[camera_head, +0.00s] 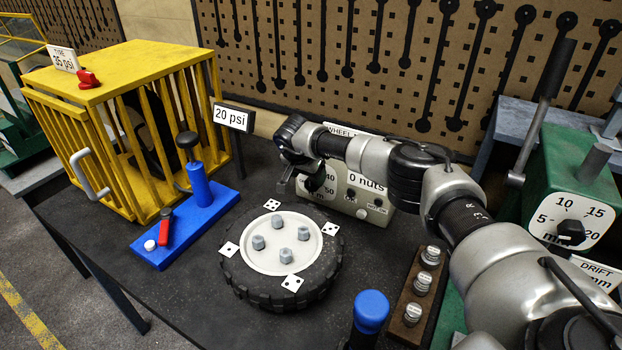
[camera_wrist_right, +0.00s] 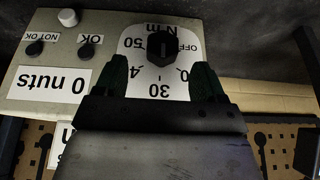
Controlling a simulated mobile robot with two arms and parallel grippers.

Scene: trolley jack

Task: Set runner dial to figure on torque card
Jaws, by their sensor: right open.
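The runner is a beige box (camera_head: 378,205) with a "0 nuts" label, behind the wheel. Its white dial plate (camera_wrist_right: 150,78) shows upside down in the right wrist view, with figures such as 30 and 50, OFF and N m. The black dial knob (camera_wrist_right: 162,46) is near the plate's top there; I cannot tell where it points. My right gripper (camera_wrist_right: 162,82) is open, its fingers apart over the plate and not closed on the knob. In the head view the right gripper (camera_head: 303,184) partly hides the dial. A card reading "WHEEL" (camera_head: 345,130) is mostly hidden by my arm. My left gripper is not in view.
A wheel (camera_head: 285,257) with several nuts lies in front of the runner. A blue pump (camera_head: 198,210) and yellow cage (camera_head: 135,65) stand left. A green box with a dial (camera_head: 575,195) and a wooden socket block (camera_head: 413,310) are right.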

